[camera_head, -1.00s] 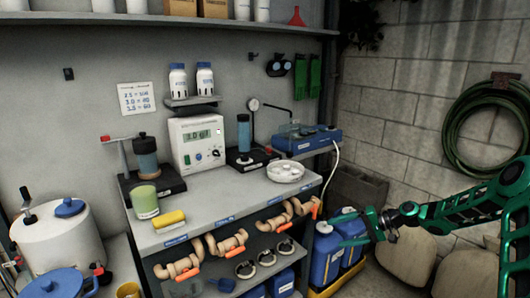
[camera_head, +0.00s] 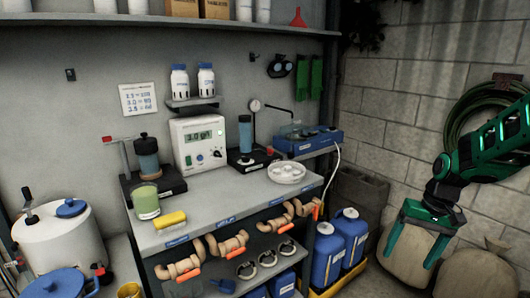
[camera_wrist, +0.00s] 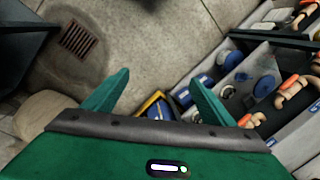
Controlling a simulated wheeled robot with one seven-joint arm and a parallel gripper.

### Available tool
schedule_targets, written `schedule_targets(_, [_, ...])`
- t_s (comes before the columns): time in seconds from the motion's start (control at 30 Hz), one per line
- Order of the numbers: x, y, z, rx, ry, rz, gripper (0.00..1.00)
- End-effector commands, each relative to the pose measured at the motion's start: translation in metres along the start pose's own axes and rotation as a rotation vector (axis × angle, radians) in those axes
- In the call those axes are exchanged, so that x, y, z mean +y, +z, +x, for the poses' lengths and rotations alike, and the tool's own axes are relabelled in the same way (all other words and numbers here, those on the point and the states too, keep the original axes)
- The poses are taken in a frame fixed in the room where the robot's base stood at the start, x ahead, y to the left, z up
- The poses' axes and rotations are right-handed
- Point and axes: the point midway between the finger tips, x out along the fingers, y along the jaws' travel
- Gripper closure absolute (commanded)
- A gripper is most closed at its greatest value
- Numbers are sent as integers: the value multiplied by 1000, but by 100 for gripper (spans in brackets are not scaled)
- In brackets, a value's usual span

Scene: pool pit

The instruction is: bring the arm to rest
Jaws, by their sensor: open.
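My green gripper (camera_head: 412,252) hangs at the right of the head view, pointing down, in front of the pale sacks. Its two fingers are apart with nothing between them. In the wrist view my gripper (camera_wrist: 155,92) also shows open and empty, above the concrete floor. It is apart from the bench and touches nothing that I can see.
A grey bench (camera_head: 225,196) holds a meter box (camera_head: 198,143), a green cup (camera_head: 145,201) and a white dish (camera_head: 286,172). Blue jugs (camera_head: 328,250) stand in a yellow tray left of my gripper. Sacks (camera_head: 408,262) lie below. A floor drain (camera_wrist: 77,39) and bare floor show in the wrist view.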

Motion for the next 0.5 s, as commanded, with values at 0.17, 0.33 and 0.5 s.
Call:
schedule_targets(0.17, [24, 55, -34, 22, 84, 56, 22])
schedule_targets(0.33, [45, 110, -56, 37, 136, 118, 22])
schedule_targets(0.5, [63, 168, -68, 47, 160, 182, 22])
